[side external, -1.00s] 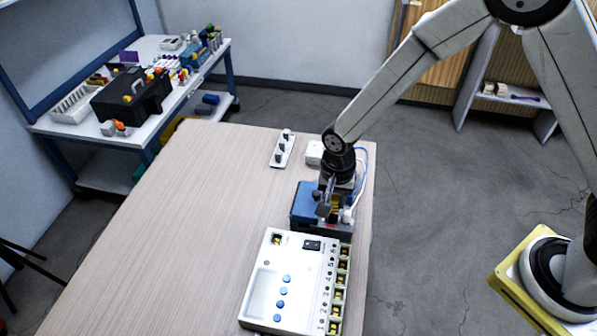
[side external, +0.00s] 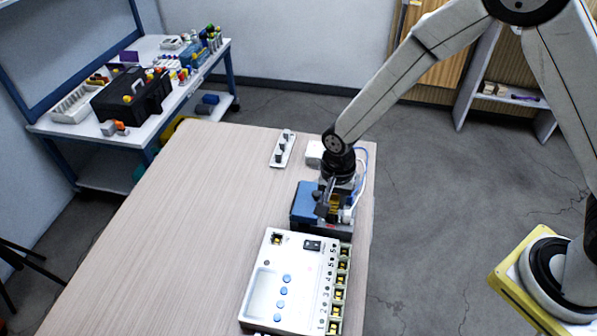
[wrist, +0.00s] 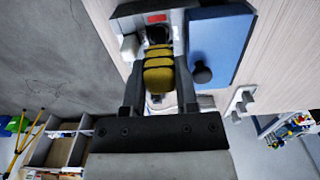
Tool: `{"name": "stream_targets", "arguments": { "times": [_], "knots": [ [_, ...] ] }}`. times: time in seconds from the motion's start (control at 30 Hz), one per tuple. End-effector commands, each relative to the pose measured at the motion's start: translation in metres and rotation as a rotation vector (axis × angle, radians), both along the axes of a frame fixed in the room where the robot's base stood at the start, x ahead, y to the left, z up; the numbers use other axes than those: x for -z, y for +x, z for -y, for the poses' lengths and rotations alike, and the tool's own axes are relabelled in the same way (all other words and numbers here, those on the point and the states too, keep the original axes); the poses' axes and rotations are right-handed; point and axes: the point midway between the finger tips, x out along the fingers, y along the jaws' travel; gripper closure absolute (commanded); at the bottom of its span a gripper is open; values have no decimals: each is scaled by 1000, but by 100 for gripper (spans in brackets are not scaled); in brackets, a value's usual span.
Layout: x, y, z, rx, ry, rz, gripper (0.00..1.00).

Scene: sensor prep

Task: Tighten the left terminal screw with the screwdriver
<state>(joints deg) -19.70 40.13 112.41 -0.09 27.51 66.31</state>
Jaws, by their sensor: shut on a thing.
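My gripper (side external: 331,190) is shut on the screwdriver, whose yellow and black handle (wrist: 158,70) sits between the two fingers in the wrist view. The screwdriver (side external: 335,204) points down over the right part of a blue-lidded device (side external: 306,203) on the table. In the wrist view that device has a blue cover (wrist: 219,45) with a black knob and a grey section with a red label beneath the handle. The screwdriver's tip and the left terminal screw are hidden, so I cannot tell whether they touch.
A white control box (side external: 265,285) with blue buttons and a numbered terminal row stands in front of the device. A small rack (side external: 283,149) with dark pieces and a white block (side external: 314,152) lie behind. The wooden table (side external: 190,220) is clear on the left.

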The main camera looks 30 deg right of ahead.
Motion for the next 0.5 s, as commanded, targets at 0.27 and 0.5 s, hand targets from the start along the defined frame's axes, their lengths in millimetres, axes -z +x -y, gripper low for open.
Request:
{"name": "stream_targets", "arguments": {
  "times": [0.27, 0.5],
  "knots": [
    [0, 0, 0, 188, 0, 0, 100],
    [0, 0, 0, 379, 0, 0, 100]
  ]
}}
